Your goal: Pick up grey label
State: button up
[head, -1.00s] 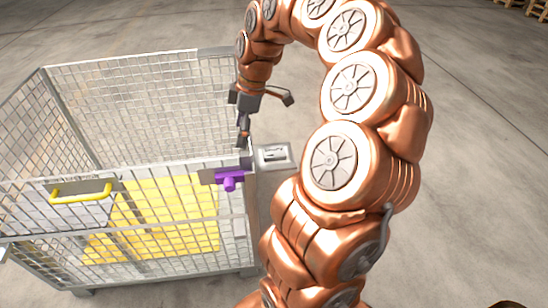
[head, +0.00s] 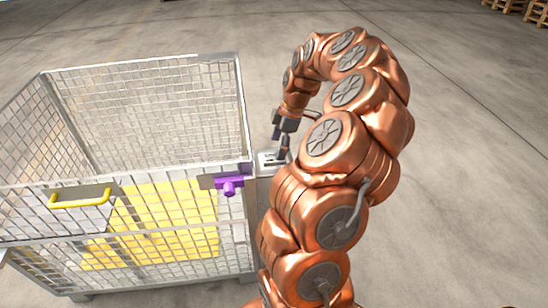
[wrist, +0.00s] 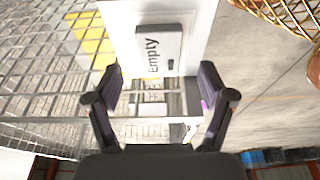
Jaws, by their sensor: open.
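The grey label (wrist: 158,50) lies on a white plate (wrist: 118,22) and bears the word "Empty" in the wrist view. My gripper (wrist: 160,80) is open, with one dark finger on each side of the picture and the label between and beyond them. No contact with the label shows. In the head view my gripper (head: 283,154) points down over the white plate beside the cage's right corner. It hides part of the plate and the label there.
A wire mesh cage (head: 150,62) with a yellow floor area (head: 165,215) stands left of the plate. A yellow handle (head: 82,198) and a purple latch (head: 229,187) are on its front. Open concrete floor (head: 470,200) lies to the right.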

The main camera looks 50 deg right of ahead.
jog(key=x, duration=0.3)
jog(key=shift+f+p, duration=0.2)
jog(key=shift+p, duration=0.1)
jog(key=shift+c, duration=0.3)
jog(key=c, duration=1.1)
notch_tip(320, 180, up, 8)
jog(key=shift+d+r+b, duration=0.1)
jog(key=shift+r+b, duration=0.05)
jog(key=shift+b, duration=0.7)
notch_tip(320, 180, up, 6)
jog(key=p, duration=0.1)
send_over(276, 153)
jog(key=s+a, duration=0.1)
jog(key=shift+a, duration=0.1)
